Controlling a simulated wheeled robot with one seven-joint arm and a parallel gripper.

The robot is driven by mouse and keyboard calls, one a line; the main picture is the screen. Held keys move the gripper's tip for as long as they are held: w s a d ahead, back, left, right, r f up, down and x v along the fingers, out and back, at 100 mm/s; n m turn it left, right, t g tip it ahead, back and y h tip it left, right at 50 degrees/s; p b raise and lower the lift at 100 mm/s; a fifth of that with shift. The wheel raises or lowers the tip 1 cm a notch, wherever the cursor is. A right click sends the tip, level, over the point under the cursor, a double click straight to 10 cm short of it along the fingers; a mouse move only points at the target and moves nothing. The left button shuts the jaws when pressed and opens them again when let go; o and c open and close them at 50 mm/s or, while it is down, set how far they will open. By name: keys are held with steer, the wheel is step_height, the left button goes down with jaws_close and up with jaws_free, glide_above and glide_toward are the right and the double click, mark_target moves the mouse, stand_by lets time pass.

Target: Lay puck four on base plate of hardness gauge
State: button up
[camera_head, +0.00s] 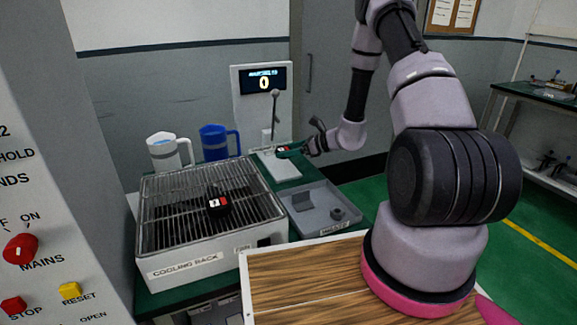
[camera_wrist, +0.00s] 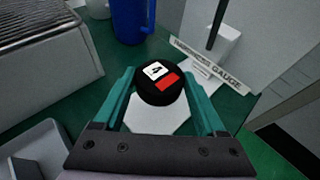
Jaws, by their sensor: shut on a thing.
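Puck four (camera_wrist: 162,84) is black, with a white label reading 4 and a red patch. It sits between the teal fingers of my gripper (camera_wrist: 162,92), which are shut on it. In the head view my gripper (camera_head: 286,151) holds the puck at the foot of the hardness gauge (camera_head: 262,82). A pale, angular plate (camera_wrist: 158,120), apparently the gauge's base plate, shows below and partly behind the puck. I cannot tell whether the puck touches it. The gauge's name strip (camera_wrist: 208,64) and white foot (camera_wrist: 216,45) lie just beyond the puck.
A cooling rack (camera_head: 165,235) at the left bears another black puck (camera_head: 217,202). A white mug (camera_head: 167,152) and a blue mug (camera_head: 215,143) stand behind it, left of the gauge. A grey tray (camera_head: 312,222) with a small dark round item (camera_head: 337,213) lies in front of the gauge.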

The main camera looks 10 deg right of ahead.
mark_target(287, 171)
steer(key=shift+f, duration=3)
steer(key=shift+f, duration=0.1)
steer(key=o, duration=1.4)
steer(key=shift+c, duration=0.2)
steer(key=v, duration=1.2)
steer(key=s+a+r+n+g, duration=0.2)
steer(key=s+r+n, duration=0.15)
steer(key=r, duration=0.45)
steer(key=s+a+r+n+g+h, duration=0.1)
steer(key=s+a+r+n+g, duration=0.2)
steer(key=r, duration=0.4)
steer(key=s+a+r+n, duration=0.2)
steer(key=r+n, duration=0.3)
steer(key=r, duration=0.3)
steer(key=s+d+r+n+t+h, duration=0.1)
steer(key=s+r+n+h, duration=0.3)
steer(key=s+r, duration=0.4)
steer(key=s+d+r+n+t+h, duration=0.2)
steer(key=s+r+n+t+h, duration=0.1)
steer(key=s+r, duration=0.5)
steer(key=shift+s+d+r+n+t+h, duration=0.25)
steer(key=shift+s+n+h, duration=0.35)
steer(key=shift+s+n, duration=0.4)
